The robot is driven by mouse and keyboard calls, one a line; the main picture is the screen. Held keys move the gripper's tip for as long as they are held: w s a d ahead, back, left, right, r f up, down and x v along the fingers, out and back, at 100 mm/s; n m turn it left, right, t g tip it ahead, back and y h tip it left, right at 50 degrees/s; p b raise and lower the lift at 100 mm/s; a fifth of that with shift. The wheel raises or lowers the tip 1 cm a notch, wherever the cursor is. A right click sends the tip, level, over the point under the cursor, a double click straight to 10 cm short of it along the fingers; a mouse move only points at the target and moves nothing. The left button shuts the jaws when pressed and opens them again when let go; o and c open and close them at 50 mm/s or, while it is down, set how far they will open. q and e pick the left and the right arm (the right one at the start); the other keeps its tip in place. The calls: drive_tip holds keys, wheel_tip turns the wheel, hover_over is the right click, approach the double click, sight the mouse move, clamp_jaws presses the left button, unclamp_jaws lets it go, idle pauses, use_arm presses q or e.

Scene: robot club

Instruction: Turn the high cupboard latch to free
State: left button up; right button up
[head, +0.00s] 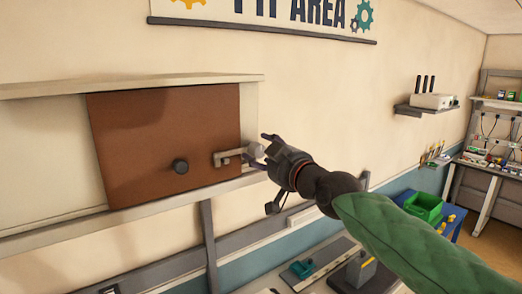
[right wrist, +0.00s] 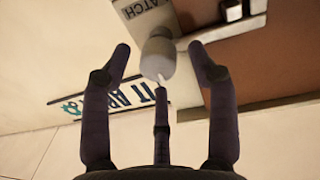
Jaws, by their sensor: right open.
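The high cupboard (head: 40,150) is on the wall at left, with a brown door (head: 130,150) that sits closed. The pale latch (head: 228,157) lies about level across the door's right edge, with a light grey rounded knob (head: 256,150) at its right end. My right gripper (head: 264,167) is open just right of the latch. In the right wrist view the latch knob (right wrist: 158,57) shows between the spread fingertips of my gripper (right wrist: 160,65), with a gap on both sides. Whether the third finger touches it, I cannot tell. My left gripper is not in view.
A label (right wrist: 148,10) reading partly "ATCH" is beside the latch. A shelf ledge (head: 150,208) runs below the door. A wall sign (head: 265,15) hangs above; a workbench (head: 325,265) is below.

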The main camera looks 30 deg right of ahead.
drive_tip(key=shift+w, duration=0.55)
clamp_jaws()
drive_tip(key=shift+s, duration=0.1)
